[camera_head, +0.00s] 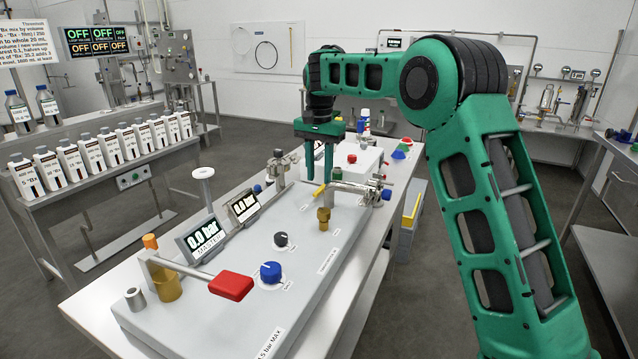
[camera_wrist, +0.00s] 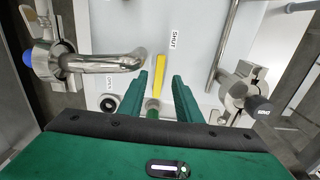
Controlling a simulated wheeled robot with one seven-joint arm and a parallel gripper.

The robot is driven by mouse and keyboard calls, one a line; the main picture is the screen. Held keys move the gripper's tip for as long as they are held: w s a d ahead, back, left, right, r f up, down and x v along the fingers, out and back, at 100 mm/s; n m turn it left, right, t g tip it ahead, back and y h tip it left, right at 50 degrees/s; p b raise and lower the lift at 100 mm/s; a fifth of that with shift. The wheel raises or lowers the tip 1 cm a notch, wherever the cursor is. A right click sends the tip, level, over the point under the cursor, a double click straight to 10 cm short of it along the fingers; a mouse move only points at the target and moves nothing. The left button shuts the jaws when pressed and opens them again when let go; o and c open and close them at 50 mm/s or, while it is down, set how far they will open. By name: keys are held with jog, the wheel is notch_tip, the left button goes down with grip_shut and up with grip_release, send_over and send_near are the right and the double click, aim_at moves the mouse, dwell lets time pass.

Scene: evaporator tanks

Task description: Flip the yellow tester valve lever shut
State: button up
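The yellow tester valve lever (camera_head: 319,190) is a short bar low over the grey panel. In the wrist view the yellow lever (camera_wrist: 160,68) points up the picture, with a SHUT label (camera_wrist: 174,42) at its right and an OPEN label (camera_wrist: 110,82) at lower left. My gripper (camera_head: 318,181) points down just above the lever. In the wrist view my gripper (camera_wrist: 161,77) is open, one finger on each side of the lever's line. I cannot tell whether either finger touches it. The lever's pivot is partly hidden between the fingers.
A bent metal pipe (camera_wrist: 105,64) lies left of the fingers and a clamp fitting (camera_wrist: 238,88) lies right. On the panel stand a brass fitting (camera_head: 324,215), a blue knob (camera_head: 271,272), a red-handled lever (camera_head: 231,285) and two pressure displays, including one reading 0.0 bar (camera_head: 203,237).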

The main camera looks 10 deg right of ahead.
aim_at(320, 189)
notch_tip(320, 189, up, 8)
jog(key=shift+f, duration=0.15)
dwell(0.3)
jog(key=shift+h, duration=0.3)
jog(key=s+d, duration=0.3)
jog(key=d, duration=0.1)
jog(key=s+d, duration=0.3)
jog(key=d, duration=0.2)
jog(key=s+d+r, duration=0.1)
jog(key=s+d, duration=0.3)
jog(key=shift+d, duration=0.3)
jog(key=s+d+f, duration=0.2)
jog(key=s+d, duration=0.2)
jog(key=s, duration=0.5)
jog(key=s+d+f, duration=0.3)
jog(key=s+d, duration=0.2)
jog(key=s, duration=0.4)
jog(key=s+d+f, duration=0.2)
jog(key=s+d, duration=0.2)
jog(key=s, duration=0.5)
jog(key=s+f+n, duration=0.1)
jog(key=s+f, duration=0.7)
jog(key=s, duration=0.5)
jog(key=shift+s+a+f+y, duration=0.15)
jog(key=shift+a+y, duration=0.25)
